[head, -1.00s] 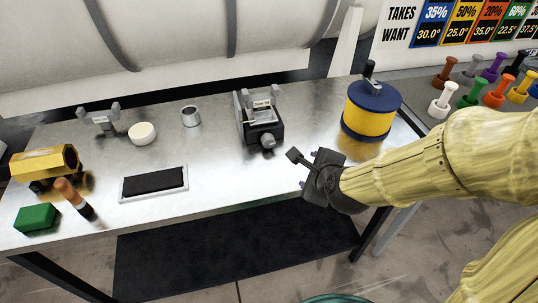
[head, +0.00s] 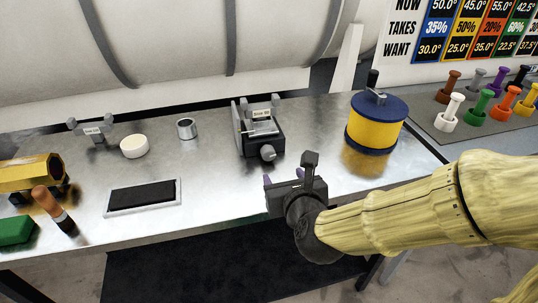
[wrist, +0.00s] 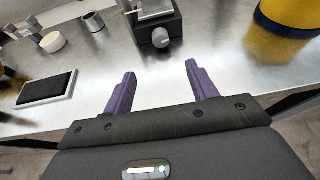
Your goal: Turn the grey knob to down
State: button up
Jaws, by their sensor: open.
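The grey knob (head: 267,152) sits on the front of a dark clamp-like device (head: 262,138) on the metal table; it also shows in the wrist view (wrist: 161,38). Which way the knob points is too small to tell. My gripper (head: 284,178) is at the table's front edge, nearer to me than the knob and apart from it. In the wrist view its two purple fingers (wrist: 158,82) are spread with nothing between them, and the knob lies ahead between their lines.
A yellow drum with a blue lid (head: 376,122) stands right of the device. A metal ring (head: 187,129), white disc (head: 134,147) and black pad (head: 143,196) lie to the left. Bare table (head: 215,195) lies in front of the device. Coloured spools (head: 483,104) stand far right.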

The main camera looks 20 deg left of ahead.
aim_at(269, 154)
jog(key=shift+w+a, duration=0.1)
jog(key=shift+x, duration=0.8)
jog(key=shift+w+a+f, duration=0.25)
jog(key=shift+w+f, duration=0.05)
jog(key=shift+w, duration=0.05)
jog(key=shift+w+r+p, duration=0.2)
jog(key=shift+r+p, duration=0.15)
jog(key=shift+p, duration=0.3)
jog(key=w+p, duration=0.1)
jog(key=p, duration=0.2)
jog(key=w+p, duration=0.1)
jog(key=p, duration=0.3)
jog(key=shift+w+a+f, duration=0.1)
jog(key=shift+a+f, duration=0.1)
jog(key=shift+a, duration=0.15)
jog(key=p, duration=0.1)
jog(key=f+p, duration=0.1)
jog(key=shift+a+p, duration=0.25)
jog(key=shift+p, duration=0.05)
jog(key=x, duration=1.1)
jog(key=shift+w+a+f+p, duration=0.1)
jog(key=shift+w+f+p, duration=0.05)
jog(key=shift+f+p, duration=0.2)
